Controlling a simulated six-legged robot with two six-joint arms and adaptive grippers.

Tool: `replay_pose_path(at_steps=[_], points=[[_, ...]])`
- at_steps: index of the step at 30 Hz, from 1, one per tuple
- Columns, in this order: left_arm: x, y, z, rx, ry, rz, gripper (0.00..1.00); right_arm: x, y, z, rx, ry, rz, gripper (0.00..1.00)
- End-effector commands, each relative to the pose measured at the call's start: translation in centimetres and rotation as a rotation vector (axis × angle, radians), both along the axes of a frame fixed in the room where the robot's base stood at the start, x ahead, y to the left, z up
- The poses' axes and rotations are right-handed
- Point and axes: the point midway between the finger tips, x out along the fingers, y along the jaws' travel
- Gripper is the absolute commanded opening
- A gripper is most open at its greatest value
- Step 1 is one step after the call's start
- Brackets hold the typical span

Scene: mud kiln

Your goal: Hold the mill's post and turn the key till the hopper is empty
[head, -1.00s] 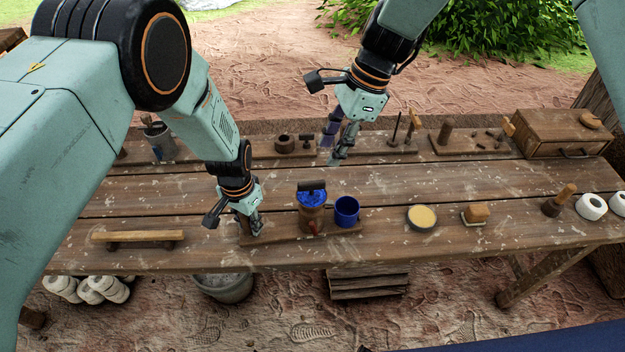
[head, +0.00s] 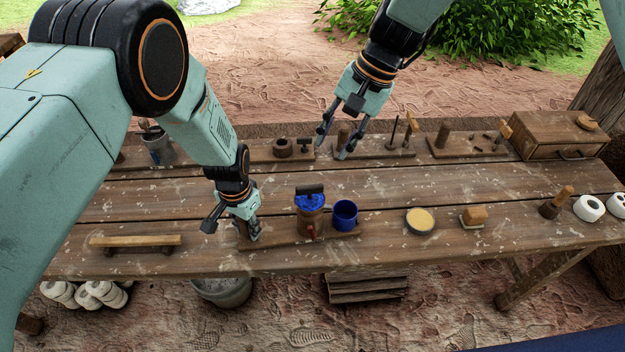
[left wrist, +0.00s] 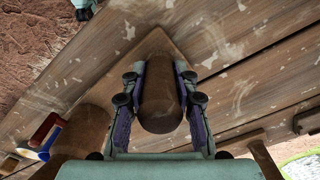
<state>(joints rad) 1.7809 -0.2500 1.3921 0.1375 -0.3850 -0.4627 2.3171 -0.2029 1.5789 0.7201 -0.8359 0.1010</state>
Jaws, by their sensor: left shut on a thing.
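The mill (head: 311,223) is a brown cylinder with blue material in its hopper (head: 309,202), standing on a wooden board (head: 283,241). A dark T-shaped key (head: 309,190) sits on its top. A small red part shows low on its front. The post (left wrist: 160,95) is a brown rounded peg near the board's left end. My left gripper (head: 253,232) is shut on the post, with a finger on each side of it in the left wrist view (left wrist: 160,75). My right gripper (head: 333,148) is open and empty, above the back row, away from the mill.
A blue cup (head: 345,214) stands just right of the mill. A round yellow-filled dish (head: 420,221) and a wooden block (head: 474,215) lie further right. Boards with pegs (head: 375,156) and a drawer box (head: 560,137) line the back. The middle plank is largely clear.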

Motion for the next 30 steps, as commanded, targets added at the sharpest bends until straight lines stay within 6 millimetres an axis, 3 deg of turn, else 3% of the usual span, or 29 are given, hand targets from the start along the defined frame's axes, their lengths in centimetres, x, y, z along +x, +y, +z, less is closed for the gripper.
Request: replay_pose_path(at_steps=[30], points=[[-0.33,0.01,-0.23,0.001,0.007,0.0,0.0,-0.44,-0.26,0.32,0.061,-0.606,1.528,0.35]])
